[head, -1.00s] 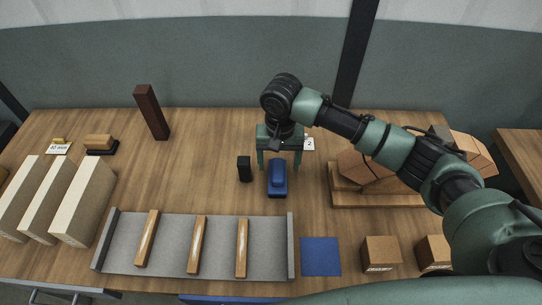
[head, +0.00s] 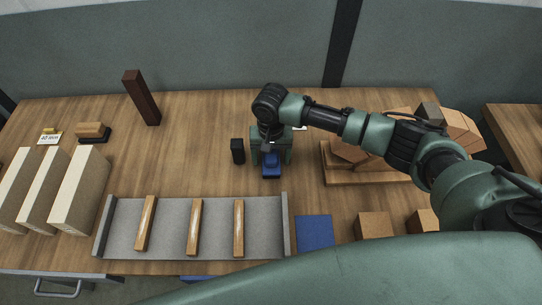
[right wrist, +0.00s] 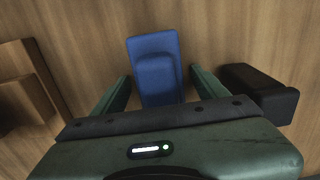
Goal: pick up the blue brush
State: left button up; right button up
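The blue brush (head: 271,170) lies on the wooden table, near the middle. It also shows in the right wrist view (right wrist: 152,50), with its raised part toward the gripper. My right gripper (head: 271,158) is over the brush from above and hides its far part in the head view. In the right wrist view its two fingers (right wrist: 160,78) are spread, one on each side of the brush, with gaps between them and it. It is open and holds nothing. My left gripper is not in view.
A black block (head: 237,151) stands close left of the gripper; it shows in the right wrist view (right wrist: 262,92). A grey tray (head: 170,240) with wooden bars, a blue square (head: 314,232) and wooden blocks (head: 374,226) lie in front. A wooden stand (head: 365,174) is to the right.

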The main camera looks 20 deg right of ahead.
jog(key=c, duration=1.4)
jog(key=shift+r, duration=0.1)
notch_tip(320, 180, up, 20)
jog(key=shift+f+b, duration=0.1)
jog(key=shift+b, duration=0.8)
